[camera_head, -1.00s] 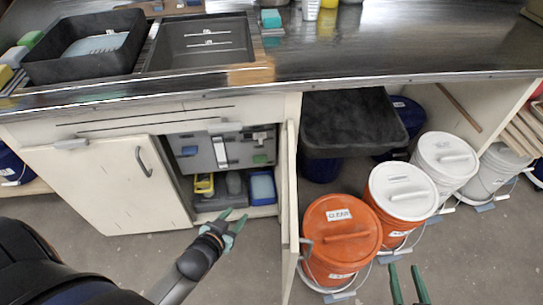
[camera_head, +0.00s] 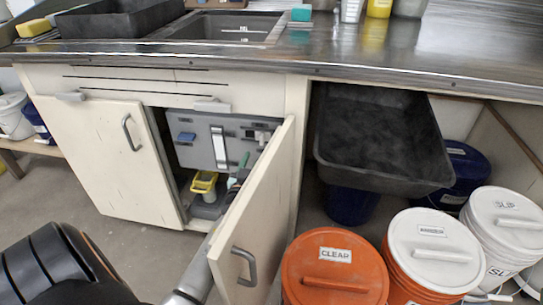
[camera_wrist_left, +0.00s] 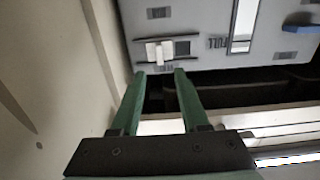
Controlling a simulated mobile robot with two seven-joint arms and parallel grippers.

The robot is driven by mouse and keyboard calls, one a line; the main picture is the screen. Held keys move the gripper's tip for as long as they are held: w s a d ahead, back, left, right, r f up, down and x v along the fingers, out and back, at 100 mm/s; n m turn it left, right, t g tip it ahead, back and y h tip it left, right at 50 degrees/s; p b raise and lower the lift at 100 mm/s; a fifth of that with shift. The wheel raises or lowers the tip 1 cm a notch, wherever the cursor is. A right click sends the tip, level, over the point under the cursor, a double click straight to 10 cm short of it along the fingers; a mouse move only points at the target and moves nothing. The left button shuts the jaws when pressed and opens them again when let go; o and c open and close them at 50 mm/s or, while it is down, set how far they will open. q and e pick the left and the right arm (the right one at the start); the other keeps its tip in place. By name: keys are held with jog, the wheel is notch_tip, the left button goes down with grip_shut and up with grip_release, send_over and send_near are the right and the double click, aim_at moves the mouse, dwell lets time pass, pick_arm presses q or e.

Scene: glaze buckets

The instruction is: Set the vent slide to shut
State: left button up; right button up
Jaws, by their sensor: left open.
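The vent slide shows in the left wrist view as a small pale block (camera_wrist_left: 155,52) on a rail, beside a dark square opening. It sits on a grey panel (camera_wrist_left: 120,15) inside the cabinet, which also shows in the head view (camera_head: 195,154). In the head view the slide (camera_head: 263,138) is small, near the panel's right end. My left gripper (camera_wrist_left: 160,73) is open and empty, its green fingertips just short of the slide, one towards each side of it. Contact cannot be told. In the head view this gripper (camera_head: 242,171) is partly hidden by the right cabinet door. My right gripper is not in view.
The open right door (camera_head: 255,215) stands close beside my left arm. A yellow container (camera_head: 204,182) stands below the panel. An orange bucket (camera_head: 335,270) and white-lidded buckets (camera_head: 435,245) stand at the right.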

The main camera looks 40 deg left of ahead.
aim_at(261, 141)
pick_arm(q)
jog(key=b+x, duration=0.1)
jog(key=x, duration=0.7)
jog(key=shift+s, duration=0.1)
grip_shut()
dwell(1.4)
